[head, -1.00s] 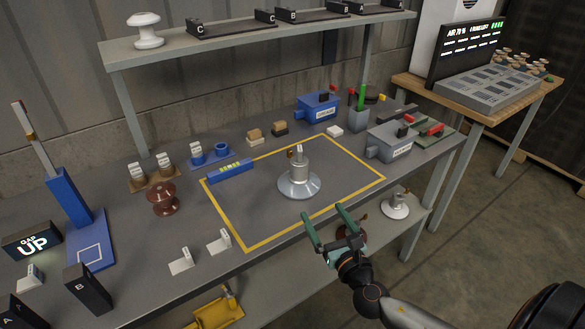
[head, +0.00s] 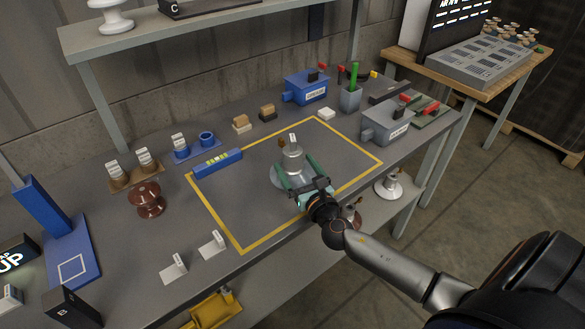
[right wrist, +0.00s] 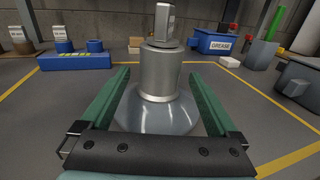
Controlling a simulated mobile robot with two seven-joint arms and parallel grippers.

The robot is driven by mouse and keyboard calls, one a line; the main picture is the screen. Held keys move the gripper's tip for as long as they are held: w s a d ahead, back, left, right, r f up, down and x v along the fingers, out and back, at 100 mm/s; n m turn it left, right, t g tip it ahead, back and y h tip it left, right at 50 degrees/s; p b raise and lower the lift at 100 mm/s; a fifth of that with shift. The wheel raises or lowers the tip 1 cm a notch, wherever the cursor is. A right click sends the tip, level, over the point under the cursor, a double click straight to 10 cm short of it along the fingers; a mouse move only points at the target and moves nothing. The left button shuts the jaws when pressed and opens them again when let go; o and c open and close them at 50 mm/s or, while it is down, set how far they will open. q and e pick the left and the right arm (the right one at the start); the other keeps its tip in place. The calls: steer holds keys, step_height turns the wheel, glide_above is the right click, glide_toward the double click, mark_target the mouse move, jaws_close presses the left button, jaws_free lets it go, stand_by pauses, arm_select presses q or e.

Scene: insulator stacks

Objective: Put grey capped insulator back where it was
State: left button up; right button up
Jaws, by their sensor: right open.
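The grey capped insulator (head: 291,160) stands upright inside the yellow outlined square (head: 215,222) on the bench. It has a wide glossy grey skirt, a metal cap and a small tag on top. My right gripper (head: 295,176) is open, with its green fingers on either side of the cap, above the skirt. In the right wrist view the insulator (right wrist: 160,72) stands between the open fingers (right wrist: 160,100), with a gap on both sides of the cap. The fingers hide part of the skirt. My left gripper is not in view.
A blue level bar (head: 217,163) lies at the square's back left edge. A brown insulator (head: 147,200) stands to the left. A white insulator (head: 388,187) is on the lower shelf. Blue (head: 306,87) and grey (head: 388,124) boxes stand behind and right. Two white tag stands (head: 212,243) are at the front.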

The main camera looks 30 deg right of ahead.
mark_target(290, 154)
steer(key=w, duration=0.2)
steer(key=w+r, duration=0.1)
steer(key=w, duration=0.1)
steer(key=shift+d, duration=0.3)
steer(key=shift+w+d, duration=0.15)
steer(key=shift+w, duration=0.5)
jaws_close()
steer(key=shift+r, duration=0.2)
